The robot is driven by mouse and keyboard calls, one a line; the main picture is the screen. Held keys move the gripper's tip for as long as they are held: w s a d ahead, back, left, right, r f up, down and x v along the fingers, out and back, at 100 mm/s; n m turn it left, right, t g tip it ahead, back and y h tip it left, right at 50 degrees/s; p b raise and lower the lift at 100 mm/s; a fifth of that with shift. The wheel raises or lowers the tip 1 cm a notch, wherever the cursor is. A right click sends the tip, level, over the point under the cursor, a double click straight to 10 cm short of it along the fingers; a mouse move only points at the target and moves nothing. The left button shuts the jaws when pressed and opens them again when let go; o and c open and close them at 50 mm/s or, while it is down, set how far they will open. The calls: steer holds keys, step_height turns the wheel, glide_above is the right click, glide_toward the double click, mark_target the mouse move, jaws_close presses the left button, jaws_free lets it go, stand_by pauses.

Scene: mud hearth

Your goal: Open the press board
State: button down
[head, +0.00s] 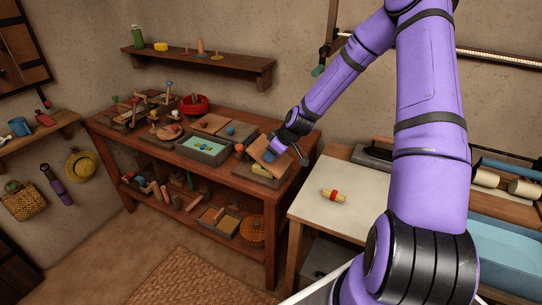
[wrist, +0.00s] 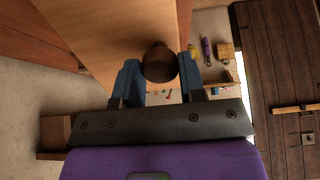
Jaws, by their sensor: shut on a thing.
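The press board (head: 262,149) is a light wooden board at the right end of the red-brown workbench. It stands tilted up, with its lower part above a low base (head: 266,171). In the wrist view the board (wrist: 105,35) fills the upper left, and its round dark brown knob (wrist: 159,62) sits between my blue fingers. My gripper (head: 288,154) is shut on this knob, at the right side of the board. The arm hides part of the board's right side in the head view.
A grey tray of blue water (head: 204,150) and a small orange ball (head: 239,148) stand left of the board. A white-topped table (head: 330,180) with a small bundle (head: 333,196) is to the right. The floor before the bench is clear except for a woven mat (head: 195,278).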

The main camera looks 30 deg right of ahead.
steer(key=shift+s+d+r+t+y, duration=0.25)
steer(key=shift+s+d+t+y, duration=0.3)
steer(key=shift+s+t, duration=0.25)
steer(key=shift+s+d+t+y, duration=0.35)
steer(key=shift+s+t, duration=0.15)
steer(key=shift+t, duration=0.1)
steer(key=shift+s+d+t+y, duration=0.35)
steer(key=shift+s+t, duration=0.15)
steer(key=shift+t, duration=0.1)
steer(key=shift+s+d+f+t+y, duration=0.2)
steer(key=shift+s+d+t+y, duration=0.35)
steer(key=shift+s+t, duration=0.25)
steer(key=shift+s+d+f+t+y, duration=0.2)
steer(key=shift+s+d+t+y, duration=0.25)
steer(key=shift+s+t, duration=0.35)
steer(key=shift+f+y, duration=0.1)
steer(key=shift+y, duration=0.15)
steer(key=c, duration=0.7)
jaws_free()
steer(key=v, duration=1)
steer(key=shift+s+d, duration=0.15)
steer(key=shift+s, duration=0.2)
